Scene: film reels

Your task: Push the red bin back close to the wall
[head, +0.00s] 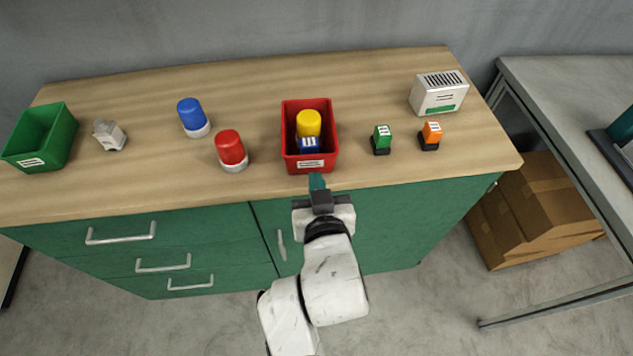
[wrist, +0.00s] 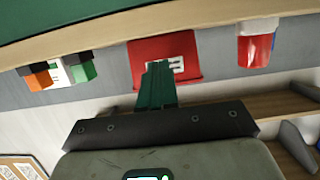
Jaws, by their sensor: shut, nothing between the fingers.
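The red bin (head: 291,163) stands upright on the wooden top of the green cabinet, right of the middle, with a white label on its front wall. A gap of bare wood lies between the bin and the grey wall behind. A yellow-topped object (head: 309,122) and a blue block with a white label (head: 309,144) are inside it. My gripper (head: 317,181) is shut and empty, its green fingers just in front of the bin's front wall. In the wrist view, the fingers (wrist: 156,84) overlap the bin's labelled front (wrist: 186,47). I cannot tell whether they touch it.
Left of the bin stand a red container (head: 230,148), a blue container (head: 191,114), a grey item (head: 109,134) and a green bin (head: 43,135). To the right are a green block (head: 381,138), an orange block (head: 431,134) and a white vented box (head: 438,93). Wood behind the bin is clear.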

